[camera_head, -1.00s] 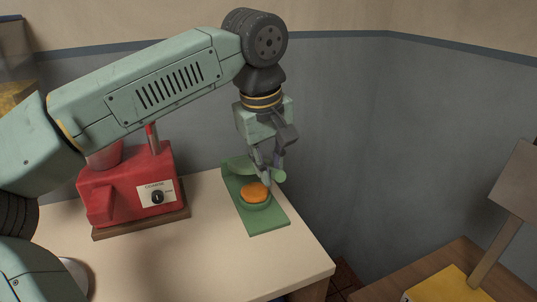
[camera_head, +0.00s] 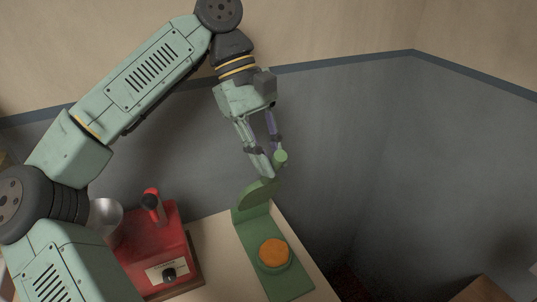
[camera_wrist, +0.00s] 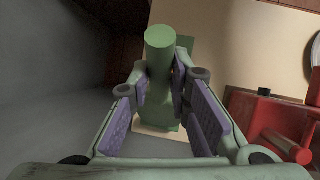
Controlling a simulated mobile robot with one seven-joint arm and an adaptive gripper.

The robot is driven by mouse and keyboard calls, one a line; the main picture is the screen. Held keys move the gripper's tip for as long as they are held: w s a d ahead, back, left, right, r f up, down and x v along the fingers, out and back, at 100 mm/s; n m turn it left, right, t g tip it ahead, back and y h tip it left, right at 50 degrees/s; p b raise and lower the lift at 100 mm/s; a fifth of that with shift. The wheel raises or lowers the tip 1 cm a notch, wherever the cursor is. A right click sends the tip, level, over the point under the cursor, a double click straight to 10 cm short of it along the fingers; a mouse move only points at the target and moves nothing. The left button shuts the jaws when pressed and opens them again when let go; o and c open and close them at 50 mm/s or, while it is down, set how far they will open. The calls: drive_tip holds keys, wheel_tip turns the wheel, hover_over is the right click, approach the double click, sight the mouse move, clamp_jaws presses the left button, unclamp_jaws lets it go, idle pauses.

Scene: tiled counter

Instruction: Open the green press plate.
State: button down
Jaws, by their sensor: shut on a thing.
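The green press (camera_head: 257,197) has its upper plate standing raised at the back of a flat green base (camera_head: 287,287). Its round handle (camera_head: 281,157) points up from the raised plate. My gripper (camera_head: 270,165) is shut on this handle. In the wrist view the handle's round end (camera_wrist: 160,37) shows, with my gripper's purple-padded fingers (camera_wrist: 160,85) on both sides of its shaft. An orange round patty (camera_head: 274,253) lies uncovered on the base. Most of the base is hidden in the wrist view.
A red machine (camera_head: 150,245) with a dark knob and a metal cup (camera_head: 104,216) stands left of the press on the pale counter (camera_head: 215,240). The grey wall (camera_head: 340,120) is close behind. The counter ends just right of the press.

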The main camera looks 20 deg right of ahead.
drive_tip(key=shift+w+d+r, duration=0.1)
drive_tip(key=shift+w, duration=0.15)
drive_tip(key=c, duration=1.5)
unclamp_jaws()
drive_tip(key=shift+r, duration=0.1)
wheel_tip(320, 180, up, 10)
drive_tip(key=shift+f, duration=0.1)
drive_tip(key=shift+c, duration=0.5)
